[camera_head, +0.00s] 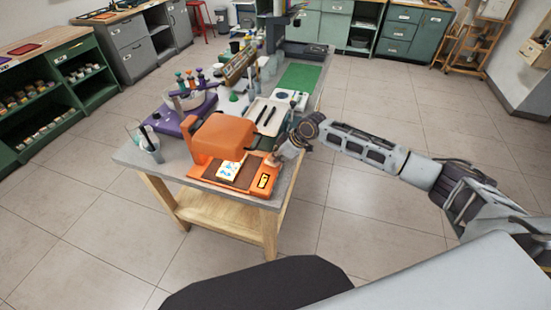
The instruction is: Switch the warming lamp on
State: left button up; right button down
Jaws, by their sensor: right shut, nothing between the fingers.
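The orange warming lamp (222,131) stands at the near end of the workbench. Its hood overhangs a flat orange base. A small white piece with blue marks (229,171) lies on the base under the hood, with a bright yellowish patch by it. A dark switch panel with a yellow-edged rocker (264,181) sits at the base's right front corner. My right gripper (275,158) is shut and empty, just above and behind the switch panel, beside the hood. I cannot tell whether its fingertips touch the base. My left gripper is not in view.
The grey-topped workbench (135,155) carries a glass of tools (148,143) at left, a purple stand (180,122), a white tray (268,116) and a green mat (300,77) farther back. Open tiled floor lies right of the bench.

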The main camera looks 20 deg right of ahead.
aim_at(271, 164)
jog(key=shift+w+a, duration=0.2)
jog(key=shift+a, duration=0.1)
jog(key=shift+w+a+r+p, duration=0.2)
jog(key=shift+a+p, duration=0.1)
jog(key=shift+a, duration=0.1)
jog(key=shift+r, duration=0.1)
dwell(0.5)
jog(key=shift+w+a+r+p, duration=0.1)
jog(key=shift+a+r+p, duration=0.05)
jog(key=shift+r+p, duration=2)
jog(key=d+f+b+v, duration=0.1)
jog(key=v, duration=0.8)
jog(key=shift+s+d+r, duration=0.2)
jog(key=shift+s, duration=0.25)
